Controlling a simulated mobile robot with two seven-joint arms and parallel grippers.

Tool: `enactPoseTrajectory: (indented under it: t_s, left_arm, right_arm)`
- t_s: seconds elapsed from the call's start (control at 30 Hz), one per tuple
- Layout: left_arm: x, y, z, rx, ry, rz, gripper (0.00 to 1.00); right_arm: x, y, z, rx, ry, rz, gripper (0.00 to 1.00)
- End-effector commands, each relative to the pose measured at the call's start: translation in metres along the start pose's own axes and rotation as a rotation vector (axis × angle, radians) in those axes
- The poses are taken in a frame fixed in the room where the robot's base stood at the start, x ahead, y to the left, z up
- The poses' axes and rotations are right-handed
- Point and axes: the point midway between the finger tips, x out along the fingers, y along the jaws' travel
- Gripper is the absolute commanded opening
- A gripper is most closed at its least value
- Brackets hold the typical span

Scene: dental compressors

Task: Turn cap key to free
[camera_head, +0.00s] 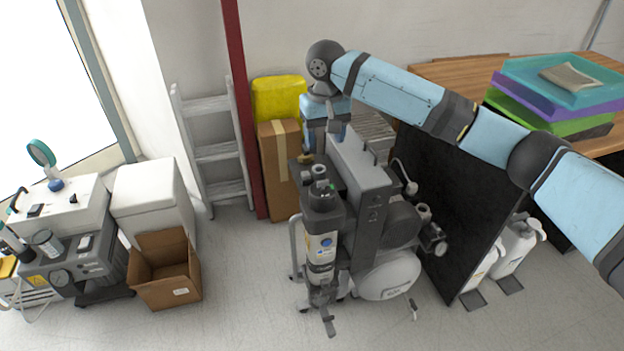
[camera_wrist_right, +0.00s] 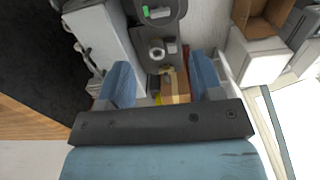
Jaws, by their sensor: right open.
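A grey dental compressor (camera_head: 361,194) stands on the floor in the middle of the head view. A labelled cylinder (camera_head: 321,246) is mounted at its front left. A dark cap (camera_head: 319,172) with a small green mark beside it tops the cylinder. The green mark (camera_wrist_right: 146,12) also shows at the top of the right wrist view, on a dark rounded part. I cannot tell clearly which part is the cap key. My right gripper (camera_head: 325,128) is above and behind the cap, with blue fingers apart. In the right wrist view the gripper (camera_wrist_right: 160,75) is open and empty. My left gripper is not in view.
A black panel (camera_head: 447,212) stands right of the compressor. A tall cardboard box (camera_head: 280,165), a yellow container (camera_head: 279,98) and a red post (camera_head: 241,110) stand behind left. An open carton (camera_head: 165,285) is on the floor at left. Floor between carton and compressor is clear.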

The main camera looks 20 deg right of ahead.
Motion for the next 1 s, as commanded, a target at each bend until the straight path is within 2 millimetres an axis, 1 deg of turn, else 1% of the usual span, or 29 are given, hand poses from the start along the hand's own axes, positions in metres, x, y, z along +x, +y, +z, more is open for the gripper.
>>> enactPoseTrajectory:
  t_s: [0.03,0.3,0.5,0.6,0.7,1.0]
  left_arm:
    - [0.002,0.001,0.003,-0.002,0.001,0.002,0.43]
    - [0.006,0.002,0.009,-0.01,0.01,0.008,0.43]
    - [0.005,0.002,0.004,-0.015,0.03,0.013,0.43]
    - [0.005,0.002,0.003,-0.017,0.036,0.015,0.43]
    - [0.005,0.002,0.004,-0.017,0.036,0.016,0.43]
    - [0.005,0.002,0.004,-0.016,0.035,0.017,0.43]
  right_arm:
    - [0.012,0.0,0.001,0.0,-0.003,0.001,0.6]
    - [0.07,0.0,0.0,-0.001,-0.001,0.001,0.6]
    - [0.105,0.0,0.001,-0.001,0.0,0.0,0.6]
    - [0.116,0.0,0.0,-0.001,0.001,0.0,0.6]
    - [0.123,0.0,0.0,-0.002,0.001,0.0,0.6]
    - [0.125,-0.001,0.0,-0.002,0.002,-0.001,0.6]
